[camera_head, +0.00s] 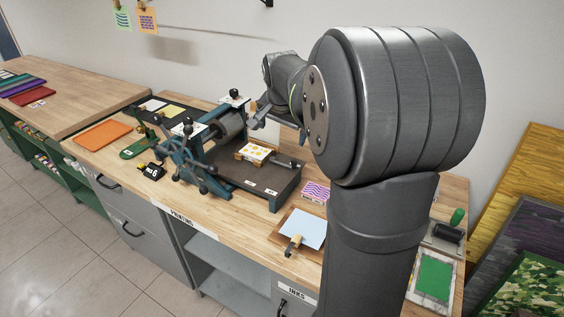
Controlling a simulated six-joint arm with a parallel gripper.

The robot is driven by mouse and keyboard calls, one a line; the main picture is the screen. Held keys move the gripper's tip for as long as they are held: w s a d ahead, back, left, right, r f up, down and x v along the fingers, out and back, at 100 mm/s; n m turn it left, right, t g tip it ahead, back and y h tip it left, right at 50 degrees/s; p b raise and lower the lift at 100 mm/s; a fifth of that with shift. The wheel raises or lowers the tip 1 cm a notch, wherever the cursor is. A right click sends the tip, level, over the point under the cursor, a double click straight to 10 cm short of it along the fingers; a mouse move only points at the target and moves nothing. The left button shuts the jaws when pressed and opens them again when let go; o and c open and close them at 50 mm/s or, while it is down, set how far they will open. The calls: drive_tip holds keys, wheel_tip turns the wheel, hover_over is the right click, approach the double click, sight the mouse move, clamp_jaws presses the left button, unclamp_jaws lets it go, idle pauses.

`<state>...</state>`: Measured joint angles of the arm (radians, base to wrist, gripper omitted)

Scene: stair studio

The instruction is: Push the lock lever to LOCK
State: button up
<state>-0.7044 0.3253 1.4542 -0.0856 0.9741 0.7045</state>
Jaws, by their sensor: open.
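A blue-framed press (185,152) with a grey roller (232,124) and a dark flat bed (268,182) stands on the wooden bench. A block with a yellow-patterned face (256,153) sits on the bed. A small grey bar (285,162) lies at the bed's right rear; I cannot tell if it is the lock lever. Small white labels (272,192) are on the bed, too small to read. My gripper (256,119) is beside the roller's right end, above the rear of the bed. It is open, small in view, and partly hidden; contact cannot be told.
A light blue sheet (304,228) on a brown board lies right of the press, with a small wooden-handled tool (293,244). An orange sheet (103,135) and a green tool (138,147) lie to the left. A green-handled roller (447,231) is at the far right.

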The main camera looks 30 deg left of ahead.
drive_tip(key=v, duration=0.2)
drive_tip(key=shift+s+r, duration=0.1)
drive_tip(key=shift+r, duration=0.15)
drive_tip(key=shift+c, duration=0.2)
